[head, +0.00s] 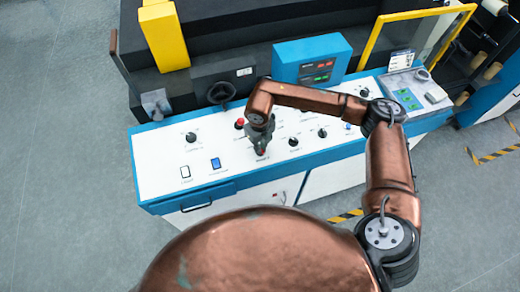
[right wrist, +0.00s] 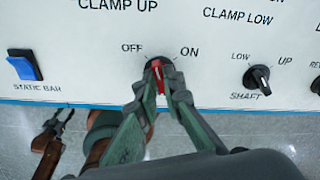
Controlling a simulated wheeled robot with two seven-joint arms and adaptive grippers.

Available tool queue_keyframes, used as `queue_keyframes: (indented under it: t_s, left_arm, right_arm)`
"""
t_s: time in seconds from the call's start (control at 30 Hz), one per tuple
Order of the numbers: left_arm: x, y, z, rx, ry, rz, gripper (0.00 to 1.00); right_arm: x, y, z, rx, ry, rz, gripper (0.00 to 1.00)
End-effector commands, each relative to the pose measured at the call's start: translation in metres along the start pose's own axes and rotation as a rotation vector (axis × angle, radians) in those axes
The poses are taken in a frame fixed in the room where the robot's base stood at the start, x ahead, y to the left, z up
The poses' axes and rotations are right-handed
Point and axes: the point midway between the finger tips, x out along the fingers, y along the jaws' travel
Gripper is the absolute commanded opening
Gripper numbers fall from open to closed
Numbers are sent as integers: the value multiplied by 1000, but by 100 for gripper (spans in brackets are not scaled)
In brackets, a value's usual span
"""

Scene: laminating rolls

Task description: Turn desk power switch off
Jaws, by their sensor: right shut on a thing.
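The desk power switch is a rotary knob with a red grip (right wrist: 158,76) on a black base, set in the white panel between the labels OFF and ON. My right gripper (right wrist: 160,88) is shut on this red knob, one green finger on each side. Which label the knob points to is hard to tell because the fingers cover part of it. In the head view, my right gripper (head: 261,150) reaches down onto the front part of the desk panel (head: 165,165), and the knob is mostly hidden there. My left gripper is not seen.
A blue rocker switch marked STATIC BAR (right wrist: 24,66) lies left of the knob, and a black SHAFT knob (right wrist: 258,78) lies right. A red button (head: 239,123) is close behind my gripper. A blue display box (head: 312,61) stands at the panel's back.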

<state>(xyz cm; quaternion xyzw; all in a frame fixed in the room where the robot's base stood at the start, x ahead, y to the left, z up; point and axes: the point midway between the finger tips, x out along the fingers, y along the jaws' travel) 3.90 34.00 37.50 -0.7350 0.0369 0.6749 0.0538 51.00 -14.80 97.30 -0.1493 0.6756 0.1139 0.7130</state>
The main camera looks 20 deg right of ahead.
Motion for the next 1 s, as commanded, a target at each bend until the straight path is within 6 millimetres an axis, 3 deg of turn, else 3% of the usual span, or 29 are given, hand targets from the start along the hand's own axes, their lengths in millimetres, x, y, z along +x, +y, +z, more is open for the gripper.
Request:
queue_keyframes:
  t_s: [0.03,0.5,1.0]
  left_arm:
    - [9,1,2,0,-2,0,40]
    - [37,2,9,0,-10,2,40]
    - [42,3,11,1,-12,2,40]
  right_arm:
    - [8,1,-3,-44,8,-6,0]
    - [7,2,-4,-369,11,-44,0]
    - [5,2,-5,-457,12,-54,0]
